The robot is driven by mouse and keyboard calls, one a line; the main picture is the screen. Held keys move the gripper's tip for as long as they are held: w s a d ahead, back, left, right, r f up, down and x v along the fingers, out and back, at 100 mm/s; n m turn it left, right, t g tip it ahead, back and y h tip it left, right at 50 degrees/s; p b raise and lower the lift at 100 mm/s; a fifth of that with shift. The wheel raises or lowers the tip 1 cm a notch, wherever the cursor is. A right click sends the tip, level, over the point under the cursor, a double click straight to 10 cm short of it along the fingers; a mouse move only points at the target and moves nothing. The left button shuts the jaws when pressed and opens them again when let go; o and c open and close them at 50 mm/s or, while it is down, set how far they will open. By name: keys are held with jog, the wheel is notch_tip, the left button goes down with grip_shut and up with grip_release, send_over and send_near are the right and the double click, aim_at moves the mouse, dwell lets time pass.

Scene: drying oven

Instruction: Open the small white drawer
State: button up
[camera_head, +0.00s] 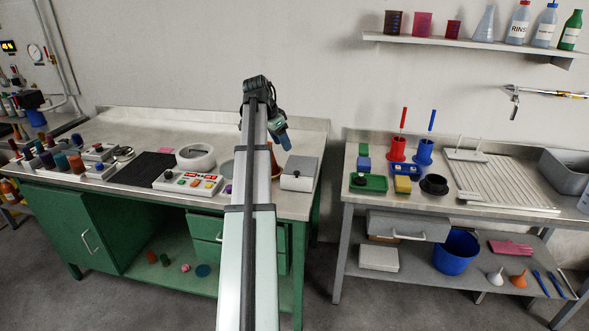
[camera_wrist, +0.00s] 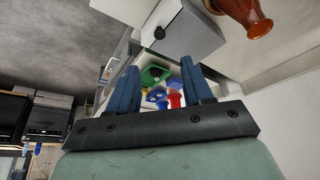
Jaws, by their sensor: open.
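A small whitish box with a dark knob, which looks like the small white drawer (camera_head: 299,174), sits on the right end of the green bench's top. It appears shut. In the wrist view the drawer box (camera_wrist: 190,42) is at the top, with its dark knob on the left face, beyond my fingertips. My gripper (camera_head: 285,141) is raised above the bench, behind and left of the box in the picture. In the wrist view its two blue fingers (camera_wrist: 162,80) are apart with nothing held between them, and they do not touch the box.
A brown-orange turned object (camera_head: 274,160) stands left of the box, partly hidden by my arm; it also shows in the wrist view (camera_wrist: 243,12). A white ring (camera_head: 196,157) and a button panel (camera_head: 188,182) lie farther left. A grey table (camera_head: 430,205) stands right, across a gap.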

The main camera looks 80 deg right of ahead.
aim_at(296, 172)
jog(key=x, duration=1.3)
jog(key=shift+s+d+f, duration=0.1)
jog(key=shift+s+f, duration=0.05)
jog(key=shift+f, duration=0.15)
grip_shut()
dwell(0.3)
